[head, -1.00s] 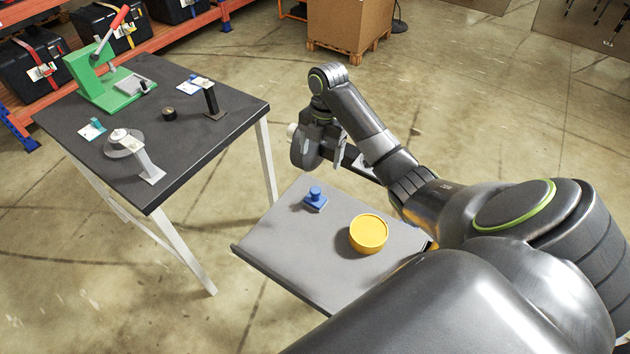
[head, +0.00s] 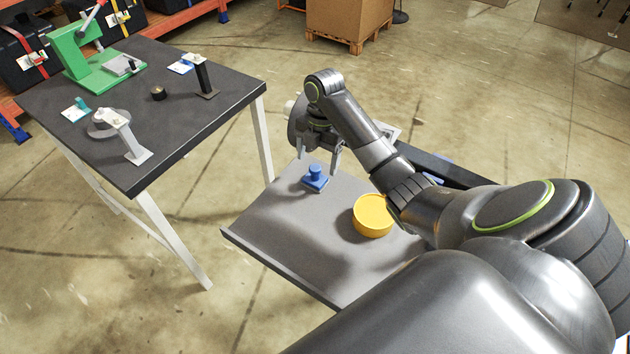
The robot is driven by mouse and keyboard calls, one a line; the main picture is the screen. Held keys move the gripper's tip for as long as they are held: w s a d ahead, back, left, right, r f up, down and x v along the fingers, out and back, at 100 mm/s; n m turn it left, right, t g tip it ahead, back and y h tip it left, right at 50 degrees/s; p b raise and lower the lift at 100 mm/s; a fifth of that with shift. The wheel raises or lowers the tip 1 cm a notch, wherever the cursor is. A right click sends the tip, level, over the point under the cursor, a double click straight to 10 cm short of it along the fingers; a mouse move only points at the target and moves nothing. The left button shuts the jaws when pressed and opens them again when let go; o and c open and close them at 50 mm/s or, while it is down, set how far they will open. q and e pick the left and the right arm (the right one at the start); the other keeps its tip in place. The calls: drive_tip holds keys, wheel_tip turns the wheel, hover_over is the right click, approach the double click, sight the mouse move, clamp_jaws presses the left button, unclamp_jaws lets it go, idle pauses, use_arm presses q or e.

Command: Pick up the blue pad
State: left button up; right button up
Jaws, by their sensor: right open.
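The blue pad (head: 315,178) stands upright on the grey tray table (head: 262,226). It has a square base and a round knob on top. My right gripper (head: 318,160) hangs just above it, fingers pointing down and spread on either side of the knob. It is open and holds nothing. I cannot tell whether the fingers touch the pad. My left gripper is not in view.
A yellow round tin (head: 372,216) stands on the same tray near my right arm. The dark table (head: 165,130) on the left carries a green press (head: 88,62), small stands and a black knob (head: 158,93). A cardboard box (head: 348,22) stands behind.

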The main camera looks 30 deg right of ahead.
sight(315, 167)
drive_tip(key=shift+a+f, duration=0.1)
drive_tip(key=shift+f, duration=0.25)
drive_tip(key=shift+s+a+f+b, duration=0.1)
drive_tip(key=shift+a+f+b, duration=0.15)
drive_tip(key=shift+f, duration=0.85)
drive_tip(key=shift+s+a+f+b, duration=0.1)
drive_tip(key=shift+a+f+b, duration=0.1)
drive_tip(key=shift+f, duration=0.85)
drive_tip(key=c, duration=1.1)
drive_tip(key=shift+r, duration=0.1)
drive_tip(key=shift+r, duration=0.25)
wheel_tip(315, 167, up, 2)
drive_tip(key=shift+r, duration=0.1)
wheel_tip(315, 167, up, 7)
drive_tip(key=p, duration=0.6)
drive_tip(key=shift+r+p, duration=0.1)
drive_tip(key=shift+p, duration=0.3)
